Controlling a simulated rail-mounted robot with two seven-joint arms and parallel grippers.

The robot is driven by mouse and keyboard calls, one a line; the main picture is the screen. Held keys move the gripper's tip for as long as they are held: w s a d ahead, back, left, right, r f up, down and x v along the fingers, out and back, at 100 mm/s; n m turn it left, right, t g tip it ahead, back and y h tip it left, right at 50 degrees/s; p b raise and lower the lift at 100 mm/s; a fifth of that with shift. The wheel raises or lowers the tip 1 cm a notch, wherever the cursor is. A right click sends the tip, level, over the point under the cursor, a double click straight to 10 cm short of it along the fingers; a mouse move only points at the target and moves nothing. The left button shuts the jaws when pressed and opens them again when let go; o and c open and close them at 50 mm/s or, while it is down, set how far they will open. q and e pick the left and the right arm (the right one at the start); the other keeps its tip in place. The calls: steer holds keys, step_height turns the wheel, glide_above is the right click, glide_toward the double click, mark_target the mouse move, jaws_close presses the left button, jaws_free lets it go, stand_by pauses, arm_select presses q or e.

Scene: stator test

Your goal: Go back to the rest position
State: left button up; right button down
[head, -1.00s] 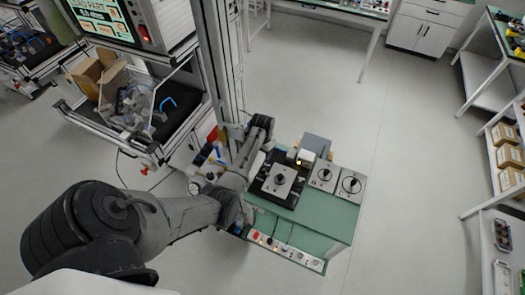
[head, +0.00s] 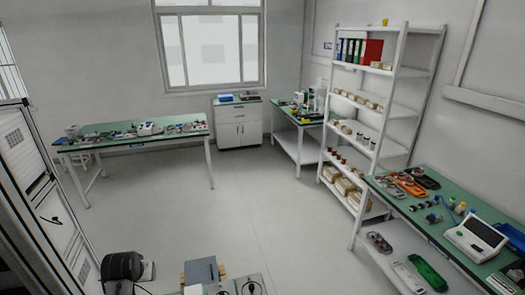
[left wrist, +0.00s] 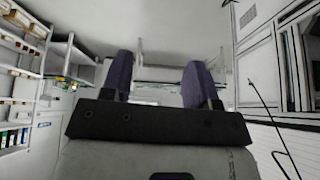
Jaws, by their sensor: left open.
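My left gripper (left wrist: 160,80) shows in the left wrist view. Its two dark purple fingers stand apart with nothing between them, so it is open and empty. Past the fingers I see the room, not the test bench. In the head view a dark part of my left arm shows at the bottom left, and the gripper itself is not visible there. The test bench top (head: 238,288) with its round dials is cut off by the bottom edge. My right gripper is in neither view.
A grey box (head: 201,271) stands by the bench. A workbench (head: 130,143) is at the back left, a white cabinet (head: 238,129) at the back. A shelf rack (head: 390,100) and a green-topped table (head: 440,240) stand at the right. The middle floor is clear.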

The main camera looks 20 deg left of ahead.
arm_select(q)
steer(key=s+d+r+m+t+p, duration=0.1)
steer(key=d+r+m+t, duration=0.15)
steer(key=d+r, duration=0.55)
steer(key=s+d+r+m+t+h+p, duration=0.1)
steer(key=s+d+m+p, duration=0.1)
steer(key=s+d, duration=0.45)
steer(key=s+d+m+p, duration=0.2)
steer(key=s+d, duration=0.2)
steer(key=d, duration=0.5)
steer(key=s+d+f+g+h+p, duration=0.1)
steer(key=s+d+f+g+p, duration=0.1)
steer(key=s, duration=0.7)
steer(key=s+d+f+m+g+h+p, duration=0.1)
steer(key=s+d+f, duration=0.3)
steer(key=s, duration=0.6)
steer(key=shift+d+f+g+p, duration=0.35)
steer(key=shift+f+g+p, duration=0.05)
steer(key=shift+f+g, duration=0.5)
